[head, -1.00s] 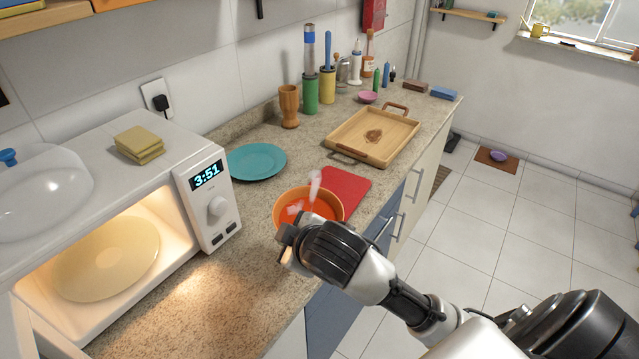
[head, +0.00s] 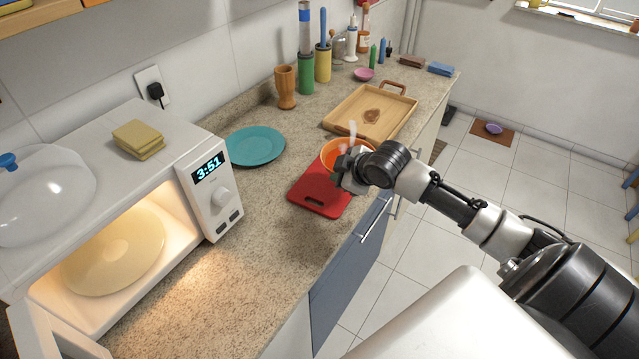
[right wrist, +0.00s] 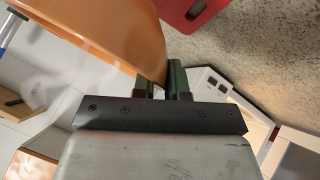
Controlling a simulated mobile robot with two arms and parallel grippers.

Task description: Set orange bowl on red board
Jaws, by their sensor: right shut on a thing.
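The orange bowl (head: 333,150) is held by my right gripper (head: 344,172) at the far right part of the red board, as seen in the head view. Faint steam rises from it. In the right wrist view the bowl's wall (right wrist: 110,35) is between the green fingers of my right gripper (right wrist: 165,78). The red board (head: 318,192) lies flat on the counter, and its handle hole faces the front. A corner of the board (right wrist: 190,12) shows in the right wrist view. Whether the bowl touches the board is hidden. My left gripper is out of view.
A wooden tray (head: 398,118) stands just behind the bowl. A teal plate (head: 255,146) lies to the left near the wall. An open, lit microwave (head: 208,190) stands at the left. The counter in front of the board is clear.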

